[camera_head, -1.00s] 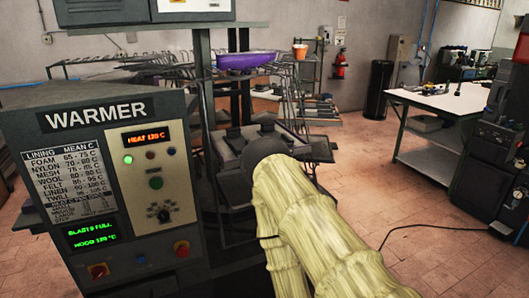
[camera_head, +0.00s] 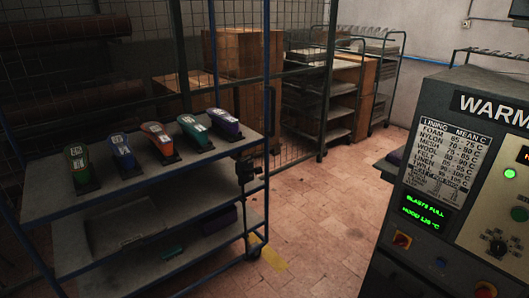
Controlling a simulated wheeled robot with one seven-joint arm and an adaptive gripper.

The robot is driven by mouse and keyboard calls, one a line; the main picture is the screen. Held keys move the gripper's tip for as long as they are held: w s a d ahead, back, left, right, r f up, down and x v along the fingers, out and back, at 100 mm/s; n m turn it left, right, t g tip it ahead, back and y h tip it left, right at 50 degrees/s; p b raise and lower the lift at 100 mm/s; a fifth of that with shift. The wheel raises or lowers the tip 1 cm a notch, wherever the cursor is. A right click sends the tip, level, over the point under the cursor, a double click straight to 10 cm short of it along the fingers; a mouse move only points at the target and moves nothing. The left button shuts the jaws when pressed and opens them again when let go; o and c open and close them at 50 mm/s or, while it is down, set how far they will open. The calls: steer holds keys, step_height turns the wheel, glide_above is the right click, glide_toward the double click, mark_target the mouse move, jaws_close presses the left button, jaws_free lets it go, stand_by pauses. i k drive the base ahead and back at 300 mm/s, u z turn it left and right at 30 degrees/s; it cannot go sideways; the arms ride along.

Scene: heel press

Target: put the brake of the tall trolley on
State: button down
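A tall trolley (camera_head: 267,138) with a dark blue frame and grey shelves stands at the left in the head view. Its upper shelf bears several shoe-shaped pieces in green, blue, orange, teal and purple, each with a white label. A wheel (camera_head: 253,250) shows at the foot of its near right post, beside a yellow mark (camera_head: 272,259) on the floor. Whether the brake there is on or off is too small and dark to tell. A small dark box (camera_head: 246,169) hangs at the shelf's right end. My gripper is not in view.
The warmer cabinet (camera_head: 468,180) with its lit displays stands at the right. A mesh fence (camera_head: 300,90) runs behind the trolley, with wooden crates (camera_head: 240,70) and a rack (camera_head: 330,100) beyond. Bare tiled floor (camera_head: 320,225) lies between trolley and warmer.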

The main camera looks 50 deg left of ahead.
mark_target(253, 170)
steer(key=u, duration=0.55)
steer(key=k, duration=1.2)
steer(key=u, duration=0.7)
steer(key=i, duration=0.7)
steer(key=u, duration=0.2)
